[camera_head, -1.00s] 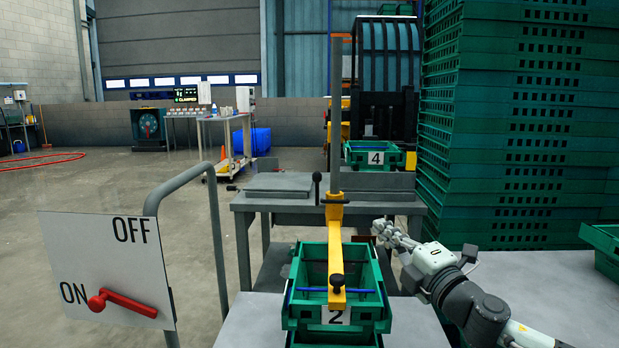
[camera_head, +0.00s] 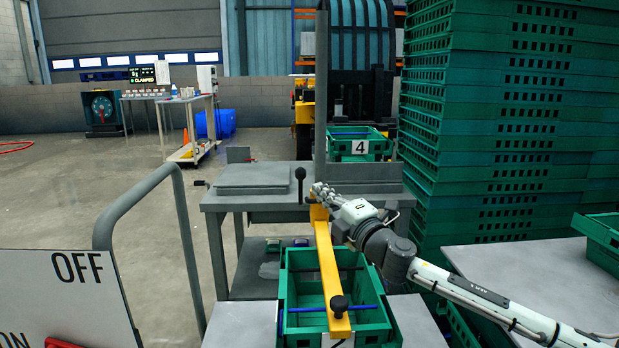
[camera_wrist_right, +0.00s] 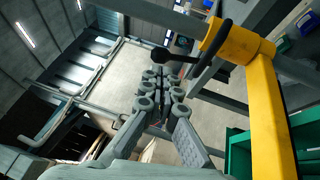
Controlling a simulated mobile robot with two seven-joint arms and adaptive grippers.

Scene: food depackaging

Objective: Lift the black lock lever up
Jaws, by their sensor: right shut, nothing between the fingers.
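The black lock lever (camera_head: 300,180) has a round knob and stands upright beside the grey post, at the far end of the yellow clamp arm (camera_head: 328,268). In the right wrist view the lever (camera_wrist_right: 176,57) sticks out from the yellow collar (camera_wrist_right: 228,42). My right gripper (camera_head: 317,189) is shut and empty, just right of the lever in the head view. In the right wrist view its closed fingers (camera_wrist_right: 161,76) point toward the lever's knob. I cannot tell whether they touch it. My left gripper is not in view.
A green crate (camera_head: 292,258) sits under the yellow arm. A grey table (camera_head: 232,204) with the grey post (camera_head: 321,90) stands behind. Stacked green crates (camera_head: 505,140) rise at right. A white ON/OFF board (camera_head: 70,300) is at lower left.

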